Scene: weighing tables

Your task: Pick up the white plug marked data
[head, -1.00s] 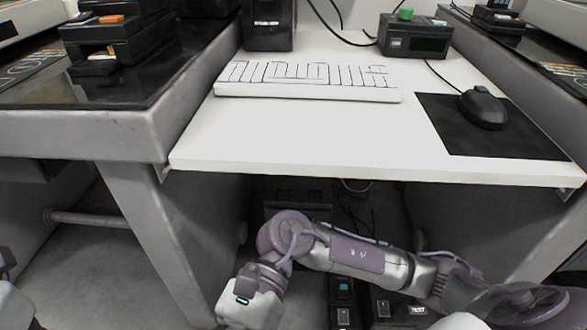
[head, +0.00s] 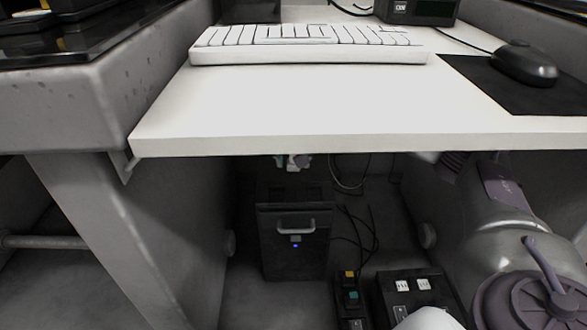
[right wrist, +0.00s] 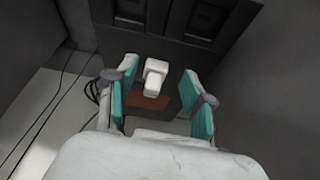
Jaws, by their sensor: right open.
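A white plug (right wrist: 155,75) shows in the right wrist view against a dark panelled unit, above a reddish-brown patch. No marking on it is readable. My right gripper (right wrist: 158,92) is open, with a teal-padded finger on each side of the plug and gaps between. The plug cannot be told apart there. My left gripper is out of view.
The white desk (head: 300,110) hangs over the work area and carries a keyboard (head: 310,56) and a mouse (head: 525,62). Loose black cables (head: 368,235) lie right of the cabinet. Small dark boxes (head: 350,300) stand at the front. Grey table sides bound the space.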

